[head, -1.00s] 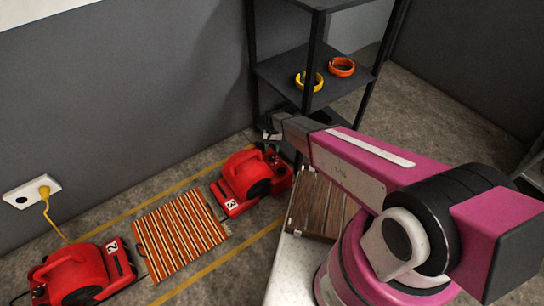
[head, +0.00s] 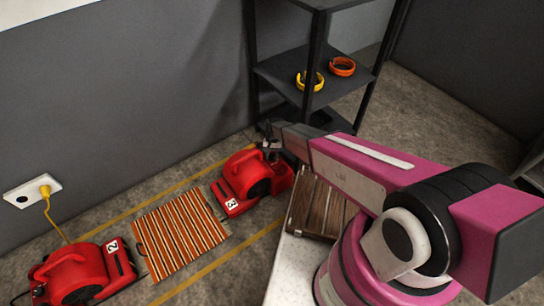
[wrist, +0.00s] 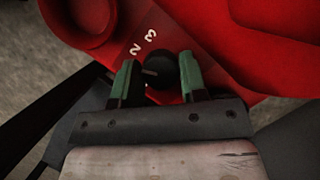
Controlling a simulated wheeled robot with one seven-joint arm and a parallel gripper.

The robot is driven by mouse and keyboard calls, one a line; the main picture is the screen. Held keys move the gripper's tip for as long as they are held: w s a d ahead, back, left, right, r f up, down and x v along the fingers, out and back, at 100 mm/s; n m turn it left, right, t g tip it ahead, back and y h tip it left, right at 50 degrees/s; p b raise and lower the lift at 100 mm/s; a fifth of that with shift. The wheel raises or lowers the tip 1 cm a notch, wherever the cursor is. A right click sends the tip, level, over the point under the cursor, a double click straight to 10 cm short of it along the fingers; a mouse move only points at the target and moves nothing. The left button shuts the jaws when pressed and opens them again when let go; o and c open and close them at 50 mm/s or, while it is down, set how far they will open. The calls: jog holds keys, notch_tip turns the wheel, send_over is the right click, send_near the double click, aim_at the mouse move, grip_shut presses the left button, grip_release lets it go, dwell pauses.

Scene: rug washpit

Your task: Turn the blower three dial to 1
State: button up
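Blower three (head: 245,177) is the red machine with a "3" label, by the shelf's foot in the head view. In the wrist view its red housing (wrist: 225,35) fills the top. Its black dial (wrist: 156,67) has a pale pointer mark directed toward the left finger. White numerals, with 3 and 2 readable, run up and left of the dial. My gripper (wrist: 158,75) has its green-padded fingers on either side of the dial, with a narrow gap at the right, so it looks open. In the head view my gripper (head: 268,140) is over the blower's back end.
Blower two (head: 78,276) stands at lower left, with a striped rug (head: 180,233) between the blowers. A black shelf (head: 285,70) holds a yellow ring (head: 309,80) and an orange ring (head: 342,66). A brown slatted thing (head: 318,205) lies beside my base. A wall socket (head: 33,192) has a yellow cord.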

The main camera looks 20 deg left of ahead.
jog(key=n+h, duration=0.1)
jog(key=n, duration=0.3)
jog(key=shift+a+n+t+h, duration=0.1)
jog(key=shift+n+t+h, duration=0.2)
jog(key=shift+t+h, duration=0.1)
jog(key=o, duration=0.6)
jog(key=v, duration=1.1)
jog(key=shift+s, duration=0.1)
